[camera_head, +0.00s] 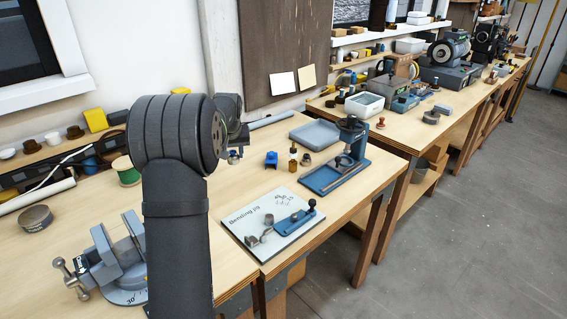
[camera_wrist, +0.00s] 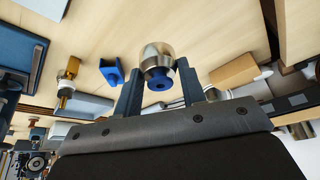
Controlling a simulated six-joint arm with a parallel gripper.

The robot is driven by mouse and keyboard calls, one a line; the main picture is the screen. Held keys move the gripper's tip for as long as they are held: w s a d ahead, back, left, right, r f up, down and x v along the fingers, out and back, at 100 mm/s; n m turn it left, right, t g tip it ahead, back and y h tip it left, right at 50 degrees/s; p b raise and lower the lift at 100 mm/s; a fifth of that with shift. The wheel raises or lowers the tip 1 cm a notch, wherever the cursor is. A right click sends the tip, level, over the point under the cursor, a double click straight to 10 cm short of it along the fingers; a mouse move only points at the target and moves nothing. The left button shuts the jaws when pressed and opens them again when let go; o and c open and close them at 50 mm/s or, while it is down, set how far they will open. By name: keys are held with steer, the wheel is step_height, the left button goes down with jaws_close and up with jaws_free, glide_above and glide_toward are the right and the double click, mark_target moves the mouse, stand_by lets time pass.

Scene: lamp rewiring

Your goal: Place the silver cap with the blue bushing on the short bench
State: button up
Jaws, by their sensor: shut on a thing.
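My gripper (camera_wrist: 160,70) is shut on the silver cap (camera_wrist: 156,50), with one dark blue finger on each side. The blue bushing (camera_wrist: 159,83) sits in the cap's end that faces the wrist camera. In the head view my gripper (camera_head: 234,153) is small and partly hidden behind my arm, above the wooden bench. The cap and bushing are too small there to make out well. Bare wood of the bench top (camera_head: 235,180) shows below and beside the gripper. I cannot tell from the frames which bench counts as the short one.
A blue part (camera_head: 271,160), a brass-topped piece (camera_head: 293,160) and a small round part (camera_head: 306,160) stand right of my gripper. Beyond are a grey tray (camera_head: 314,133) and a blue press (camera_head: 335,175). The bending jig board (camera_head: 250,215) lies nearer. A vise (camera_head: 112,265) stands left.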

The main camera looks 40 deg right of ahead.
steer(key=s+d+f+m+h, duration=0.1)
steer(key=s+d+m, duration=0.2)
steer(key=s+d, duration=1.2)
glide_above(272, 180)
steer(key=s, duration=0.1)
steer(key=shift+g, duration=0.3)
steer(key=f, duration=0.4)
steer(key=a+f, duration=0.1)
steer(key=f, duration=0.1)
steer(key=shift+s+f, duration=0.1)
steer(key=shift+f, duration=2.3)
steer(key=shift+f, duration=0.2)
steer(key=o, duration=1)
steer(key=shift+o, duration=0.2)
